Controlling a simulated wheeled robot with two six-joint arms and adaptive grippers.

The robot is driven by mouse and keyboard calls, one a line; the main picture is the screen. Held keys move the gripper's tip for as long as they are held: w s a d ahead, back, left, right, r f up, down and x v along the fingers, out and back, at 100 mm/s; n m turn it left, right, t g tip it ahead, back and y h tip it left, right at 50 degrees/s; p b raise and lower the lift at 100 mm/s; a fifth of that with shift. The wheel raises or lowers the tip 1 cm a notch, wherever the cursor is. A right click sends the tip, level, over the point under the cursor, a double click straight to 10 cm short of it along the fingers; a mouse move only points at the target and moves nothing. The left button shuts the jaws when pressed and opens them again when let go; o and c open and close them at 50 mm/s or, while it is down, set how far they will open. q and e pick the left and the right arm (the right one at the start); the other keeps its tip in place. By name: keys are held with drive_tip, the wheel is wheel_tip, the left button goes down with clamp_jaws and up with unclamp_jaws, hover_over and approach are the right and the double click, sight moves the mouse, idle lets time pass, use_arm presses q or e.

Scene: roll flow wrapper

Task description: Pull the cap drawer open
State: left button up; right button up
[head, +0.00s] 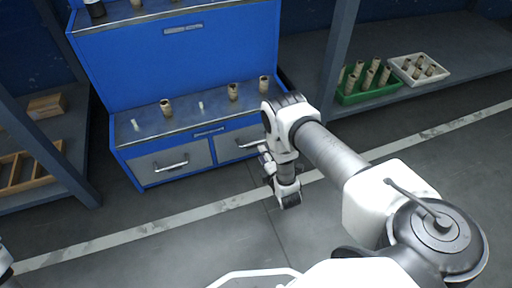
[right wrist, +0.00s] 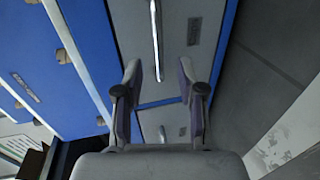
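The blue cabinet (head: 180,60) has two grey drawers side by side at its base. The left drawer (head: 150,174) and the right drawer (head: 228,147) both look shut. The left drawer has a bar handle (head: 171,166). The right drawer's handle (head: 247,145) is partly hidden by my right arm. I cannot read which drawer is for caps. My right gripper (head: 265,163) is in front of the right drawer. In the right wrist view it (right wrist: 158,82) is open and empty, with the right drawer's bar handle (right wrist: 156,40) ahead between its fingers, apart from them. My left gripper is not in view.
Several tan rolls (head: 233,91) and small white pieces stand on the cabinet ledge. A green crate (head: 372,93) and a white tray (head: 437,75) of rolls sit on the right shelf. A wooden tray (head: 30,180) is at left. The floor before the cabinet is clear.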

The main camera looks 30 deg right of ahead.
sight(256, 142)
drive_tip(key=b+x, duration=0.4)
drive_tip(key=x, duration=0.3)
drive_tip(key=shift+w+d, duration=0.2)
drive_tip(key=shift+w, duration=0.2)
clamp_jaws()
